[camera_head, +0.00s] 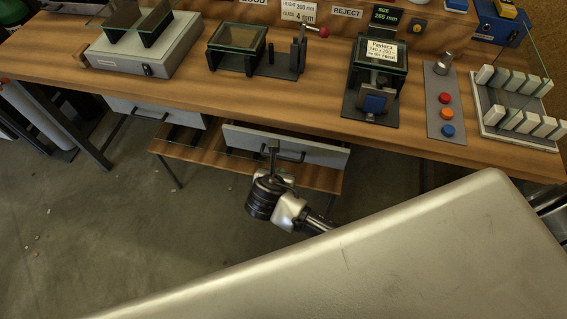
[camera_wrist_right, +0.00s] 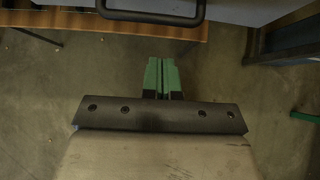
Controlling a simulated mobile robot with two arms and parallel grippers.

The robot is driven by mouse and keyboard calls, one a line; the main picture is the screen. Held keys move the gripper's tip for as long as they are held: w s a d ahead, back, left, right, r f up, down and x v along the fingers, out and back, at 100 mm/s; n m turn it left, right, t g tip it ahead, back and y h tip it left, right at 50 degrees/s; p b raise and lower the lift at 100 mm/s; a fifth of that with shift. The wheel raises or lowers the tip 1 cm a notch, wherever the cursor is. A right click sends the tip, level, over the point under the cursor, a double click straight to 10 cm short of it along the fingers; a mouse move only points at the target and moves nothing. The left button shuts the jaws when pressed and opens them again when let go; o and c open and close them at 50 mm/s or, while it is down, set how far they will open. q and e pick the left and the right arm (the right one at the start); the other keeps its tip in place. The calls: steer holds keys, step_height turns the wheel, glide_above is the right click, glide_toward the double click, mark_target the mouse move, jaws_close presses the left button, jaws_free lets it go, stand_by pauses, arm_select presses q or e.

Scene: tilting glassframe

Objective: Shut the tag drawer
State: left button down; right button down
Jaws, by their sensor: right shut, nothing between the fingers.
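Two grey drawers hang under the wooden bench; no label shows which is the tag drawer. The right-hand drawer (camera_head: 325,154) has a dark bar handle (camera_head: 284,155) and its front stands out from under the bench edge, apparently partly open. The left-hand drawer (camera_head: 185,119) also has a dark handle. My right gripper (camera_head: 273,147) is shut and empty, in front of the right-hand drawer by its handle. In the right wrist view its green fingertips (camera_wrist_right: 162,63) are together, below the black handle (camera_wrist_right: 150,14) in the picture. Contact cannot be told. My left gripper is not in view.
A low wooden shelf (camera_head: 200,152) lies below the drawers. The bench top (camera_head: 200,85) carries fixtures, including a glass-topped stand (camera_head: 237,40), a button panel (camera_head: 445,105) and a rack of white blocks (camera_head: 515,105). The floor (camera_head: 120,230) in front is clear at left.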

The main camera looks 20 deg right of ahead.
mark_target(289, 148)
steer(key=shift+w+d+f, duration=0.25)
steer(key=shift+w+d, duration=0.15)
steer(key=shift+w, duration=0.25)
steer(key=shift+w+d+f, duration=0.3)
steer(key=shift+w+d, duration=0.15)
steer(key=shift+w, duration=0.2)
steer(key=shift+w+d+f, duration=0.25)
steer(key=shift+w+d, duration=0.15)
steer(key=shift+w, duration=0.25)
steer(key=w+d, duration=0.1)
steer(key=w, duration=0.1)
steer(key=w+d+p, duration=0.1)
steer(key=w+d, duration=0.1)
steer(key=shift+r, duration=0.1)
